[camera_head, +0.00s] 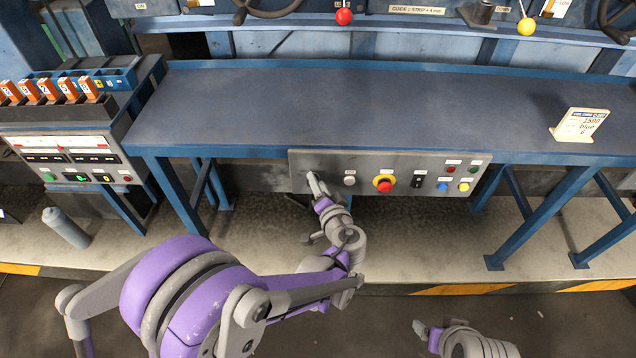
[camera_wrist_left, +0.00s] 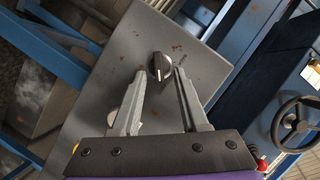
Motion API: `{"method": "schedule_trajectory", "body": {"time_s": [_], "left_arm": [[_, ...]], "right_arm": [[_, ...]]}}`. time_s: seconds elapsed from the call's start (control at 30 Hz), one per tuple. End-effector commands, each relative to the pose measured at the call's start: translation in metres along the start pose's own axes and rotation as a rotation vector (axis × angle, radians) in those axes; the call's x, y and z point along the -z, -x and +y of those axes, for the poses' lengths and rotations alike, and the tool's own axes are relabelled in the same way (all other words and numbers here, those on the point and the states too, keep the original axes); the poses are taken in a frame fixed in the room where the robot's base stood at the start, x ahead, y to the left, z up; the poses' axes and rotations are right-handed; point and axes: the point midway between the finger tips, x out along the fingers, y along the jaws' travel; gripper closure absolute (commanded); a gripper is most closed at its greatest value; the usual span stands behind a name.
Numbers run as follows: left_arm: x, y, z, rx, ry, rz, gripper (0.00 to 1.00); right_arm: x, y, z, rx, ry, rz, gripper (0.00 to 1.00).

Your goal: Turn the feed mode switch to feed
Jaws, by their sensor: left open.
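The switch is a black rotary knob (camera_wrist_left: 159,66) with a pale pointer line, on the grey control panel (camera_wrist_left: 190,58) in the left wrist view. Its label is too small to read. My left gripper (camera_wrist_left: 161,82) is open, its two fingertips just short of the knob on either side of it; I cannot tell if they touch it. In the head view my left gripper (camera_head: 314,184) is at the left end of the panel (camera_head: 335,160) and hides the knob. My right gripper (camera_head: 428,334) is low at the bottom right, away from the panel; its opening is unclear.
Right of the knob on the panel are a white button (camera_head: 349,181), a red emergency button (camera_head: 384,183) on yellow, and several small coloured buttons. The blue table (camera_head: 330,105) overhangs the panel. A sign (camera_head: 580,125) stands on it.

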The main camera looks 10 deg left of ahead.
Motion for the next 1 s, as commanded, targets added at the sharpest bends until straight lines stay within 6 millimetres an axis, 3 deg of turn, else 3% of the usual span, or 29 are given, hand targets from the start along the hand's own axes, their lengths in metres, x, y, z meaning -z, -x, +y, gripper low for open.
{"method": "schedule_trajectory", "body": {"time_s": [0.5, 0.7, 1.0], "left_arm": [[0.001, 0.09, 0.0, -0.002, -0.001, 0.002, 0.56], [0.0, 0.102, 0.0, 0.0, -0.001, 0.0, 0.56], [0.0, 0.102, 0.0, 0.001, -0.001, -0.001, 0.56]], "right_arm": [[0.001, 0.002, 0.0, 0.0, 0.0, 0.001, 0.24], [0.001, 0.002, 0.0, 0.0, 0.0, 0.001, 0.24], [0.001, 0.002, 0.0, 0.0, 0.0, 0.001, 0.24]]}}
